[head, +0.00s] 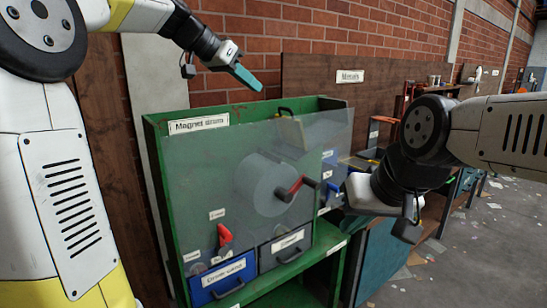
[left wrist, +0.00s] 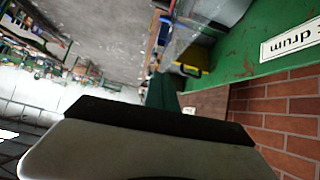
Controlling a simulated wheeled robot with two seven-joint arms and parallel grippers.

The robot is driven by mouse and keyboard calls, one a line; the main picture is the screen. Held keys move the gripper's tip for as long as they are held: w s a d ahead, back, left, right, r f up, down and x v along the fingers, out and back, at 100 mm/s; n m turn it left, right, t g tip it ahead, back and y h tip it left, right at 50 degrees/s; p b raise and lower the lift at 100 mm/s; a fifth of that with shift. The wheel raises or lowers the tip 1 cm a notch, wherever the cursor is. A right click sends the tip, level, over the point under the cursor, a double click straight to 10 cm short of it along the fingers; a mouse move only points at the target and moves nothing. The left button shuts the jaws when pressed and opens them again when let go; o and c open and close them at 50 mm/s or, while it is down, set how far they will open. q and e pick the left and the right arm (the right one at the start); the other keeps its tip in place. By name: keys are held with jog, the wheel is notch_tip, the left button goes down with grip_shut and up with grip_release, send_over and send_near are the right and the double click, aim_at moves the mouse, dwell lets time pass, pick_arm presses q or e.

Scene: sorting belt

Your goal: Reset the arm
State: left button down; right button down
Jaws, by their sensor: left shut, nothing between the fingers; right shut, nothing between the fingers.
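My left arm comes in at the upper left of the head view. Its gripper (head: 248,78) is shut and empty, with teal fingers pointing down to the right, above the green cabinet and in front of the brick wall. My right arm (head: 480,130) comes in from the right. Its wrist is folded down in front of the workbench, and its gripper (head: 407,230) is seen only in part, with the fingertips hard to make out. In the left wrist view my own pale and black arm part fills the lower middle, and the teal fingers (left wrist: 162,92) show at the centre.
A green cabinet labelled "Magnet drum" (head: 152,130) stands ahead, with a clear panel, a red-handled crank (head: 290,190), a red lever (head: 224,236) and blue (head: 222,278) and grey drawers. A "Metals" board (head: 310,72) is behind. The littered floor (head: 490,240) at right is open.

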pick_arm(q)
jog(key=s+a+f+n+y, duration=0.2)
jog(key=s+a+f+n, duration=0.1)
jog(key=s+f, duration=0.4)
jog(key=s+a+f+n+y, duration=0.2)
jog(key=s+f+n, duration=0.1)
jog(key=s+f, duration=0.5)
jog(key=s+a+f+n+y, duration=0.2)
jog(key=s+f, duration=0.5)
jog(key=s, duration=0.6)
jog(key=shift+a+f+n, duration=0.15)
jog(key=shift+a+n, duration=0.45)
jog(key=shift+a, duration=0.2)
